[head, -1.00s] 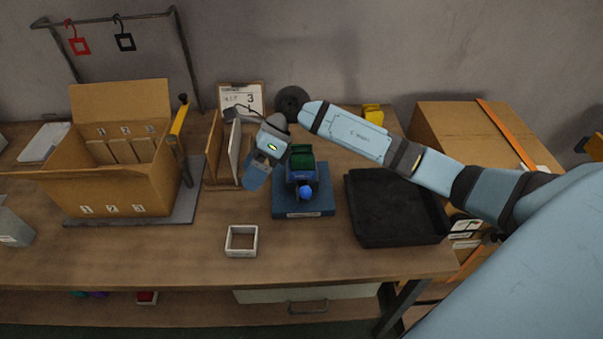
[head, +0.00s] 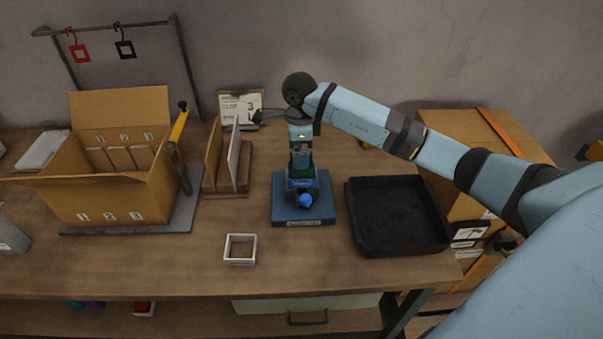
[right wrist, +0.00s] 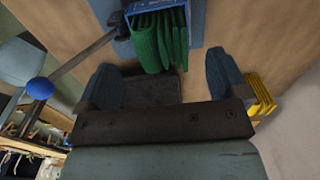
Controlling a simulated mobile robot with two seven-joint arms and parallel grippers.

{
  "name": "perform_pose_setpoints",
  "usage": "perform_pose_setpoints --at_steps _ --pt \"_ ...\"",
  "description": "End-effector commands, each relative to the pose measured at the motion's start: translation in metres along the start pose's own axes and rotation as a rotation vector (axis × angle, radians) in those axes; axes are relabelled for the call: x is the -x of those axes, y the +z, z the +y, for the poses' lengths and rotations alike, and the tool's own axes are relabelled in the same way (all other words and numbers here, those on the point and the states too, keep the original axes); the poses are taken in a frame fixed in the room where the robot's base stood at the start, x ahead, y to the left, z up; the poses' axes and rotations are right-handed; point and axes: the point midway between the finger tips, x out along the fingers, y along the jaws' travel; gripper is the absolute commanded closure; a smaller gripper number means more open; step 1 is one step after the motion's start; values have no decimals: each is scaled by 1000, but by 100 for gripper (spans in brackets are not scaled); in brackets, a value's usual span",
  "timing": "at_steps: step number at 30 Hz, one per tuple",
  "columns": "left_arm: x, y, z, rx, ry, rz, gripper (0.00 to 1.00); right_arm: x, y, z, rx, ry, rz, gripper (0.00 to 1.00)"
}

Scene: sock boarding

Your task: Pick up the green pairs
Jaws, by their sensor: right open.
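The green pairs (head: 302,172) sit in a blue holder (head: 302,184) on a blue base (head: 287,213) in the middle of the table. In the right wrist view the green pairs (right wrist: 160,40) show as several folded layers hanging from the holder's edge. My right gripper (head: 302,152) is right above them in the head view, pointing down. In the right wrist view my right gripper (right wrist: 163,75) has its two fingers wide apart with nothing between them. The pairs lie just beyond the fingertips. My left gripper is not in view.
A blue ball knob (head: 305,200) stands at the holder's front. An empty black tray (head: 400,218) is to the right, a small white square frame (head: 240,250) in front. An open cardboard box (head: 110,190) and an upright divider rack (head: 226,193) stand to the left.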

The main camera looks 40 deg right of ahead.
Motion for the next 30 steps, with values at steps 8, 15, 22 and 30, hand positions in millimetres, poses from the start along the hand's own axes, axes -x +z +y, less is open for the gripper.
perform_pose_setpoints --at_steps 8,15,22,30 --pt "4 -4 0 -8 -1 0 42 -38 -4 0 0 4 0 7" --pt "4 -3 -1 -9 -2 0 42 -52 -4 0 0 1 -1 7" --pt "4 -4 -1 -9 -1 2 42 -51 -4 0 0 1 -1 28" --pt "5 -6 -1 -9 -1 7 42 -51 -4 0 1 0 -1 77"
